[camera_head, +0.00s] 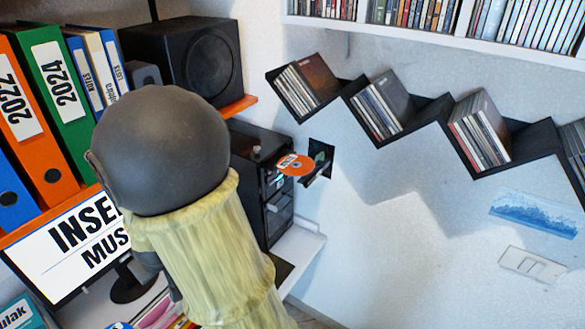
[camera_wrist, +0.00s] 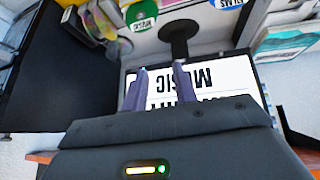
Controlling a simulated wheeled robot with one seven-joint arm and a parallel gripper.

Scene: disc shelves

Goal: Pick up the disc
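An orange disc (camera_head: 296,165) with a white patch lies flat at the front of the black computer tower (camera_head: 262,190) in the head view, seemingly on an extended tray. In the wrist view my gripper (camera_wrist: 160,68) has its two fingers apart with nothing between them. Behind them is the monitor (camera_wrist: 205,85), its text upside down. A green-labelled disc (camera_wrist: 140,14) and a blue-labelled disc (camera_wrist: 228,3) show at the top of the wrist view. My arm hides the gripper in the head view, so its distance to the orange disc cannot be told there.
Binders (camera_head: 55,110) stand on an orange shelf at the left, with a black speaker (camera_head: 185,58) beside them. Zigzag black shelves (camera_head: 430,118) holding cases run along the right wall. The monitor (camera_head: 62,250) is below the binders.

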